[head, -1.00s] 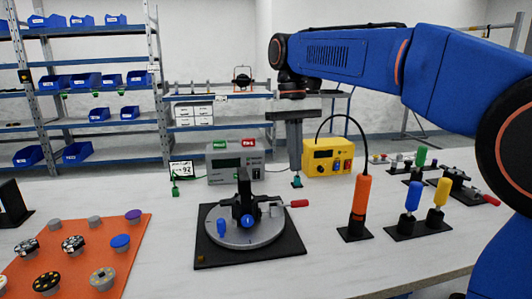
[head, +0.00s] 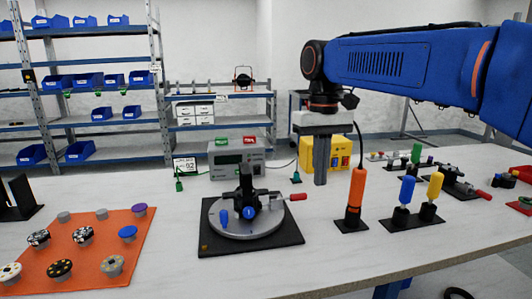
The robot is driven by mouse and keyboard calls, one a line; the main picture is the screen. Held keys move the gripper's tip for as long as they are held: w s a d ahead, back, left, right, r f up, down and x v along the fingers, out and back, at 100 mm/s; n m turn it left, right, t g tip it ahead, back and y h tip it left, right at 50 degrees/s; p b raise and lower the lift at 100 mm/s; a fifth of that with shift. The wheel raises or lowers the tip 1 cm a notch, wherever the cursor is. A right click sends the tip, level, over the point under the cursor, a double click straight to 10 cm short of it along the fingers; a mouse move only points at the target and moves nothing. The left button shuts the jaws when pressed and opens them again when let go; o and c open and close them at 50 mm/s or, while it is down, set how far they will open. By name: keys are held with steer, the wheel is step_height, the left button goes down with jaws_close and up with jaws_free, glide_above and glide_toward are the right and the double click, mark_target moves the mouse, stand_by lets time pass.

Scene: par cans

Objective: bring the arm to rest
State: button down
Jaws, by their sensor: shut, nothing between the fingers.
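My gripper (head: 320,182) hangs from my blue arm in the head view, pointing down above the table (head: 160,240). Its fingers are shut with nothing held. It is in front of the yellow box (head: 344,152) and hides part of it. It is up and to the left of the orange-handled tool (head: 356,190) and apart from it.
A round fixture (head: 265,226) on a black plate with a red-handled clamp stands at the middle. A grey meter box (head: 236,158) stands behind it. An orange mat (head: 118,222) with several round parts lies left. Blue- (head: 407,190) and yellow-handled tools (head: 434,187) stand right.

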steer(key=s+d+f+m+t, duration=0.1)
steer(key=s+d+f+t, duration=0.1)
steer(key=s+d+f, duration=0.6)
steer(key=s+d+f+m+t, duration=0.2)
steer(key=s+d+f, duration=0.6)
steer(key=s+f, duration=0.4)
steer(key=shift+s+f+t, duration=0.3)
steer(key=shift+f+t, duration=0.35)
steer(key=shift+t, duration=0.15)
